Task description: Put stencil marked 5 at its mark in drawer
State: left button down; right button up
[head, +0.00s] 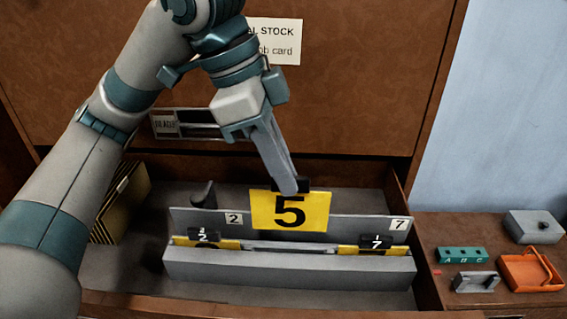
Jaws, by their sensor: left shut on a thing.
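A yellow stencil with a black 5 (290,211) hangs upright from my left gripper (290,187), which is shut on the black grip at its top edge. The stencil is in the open drawer (350,297), in front of or above a grey rack (290,268). The rack's back plate carries small white marks, 2 (234,218) on the left and 7 (399,224) on the right. Any mark between them is hidden by the stencil. I cannot tell whether the stencil touches the rack. My right gripper is not in view.
Yellow stencils with black tabs stand in the rack at left (203,240) and right (375,244), with a gap between. The right side surface holds a green block (461,255), an orange tray (530,274) and a grey box (534,227).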

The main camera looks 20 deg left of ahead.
aim_at(278, 191)
pick_arm(q)
jog(key=shift+f+b, duration=0.3)
jog(key=shift+f, duration=0.55)
jog(key=shift+f+b, duration=1.2)
jog(key=shift+b, duration=0.15)
jog(key=shift+p, duration=0.45)
jog(key=shift+f, duration=0.8)
dwell(0.5)
jog(key=shift+f, duration=0.1)
dwell(0.4)
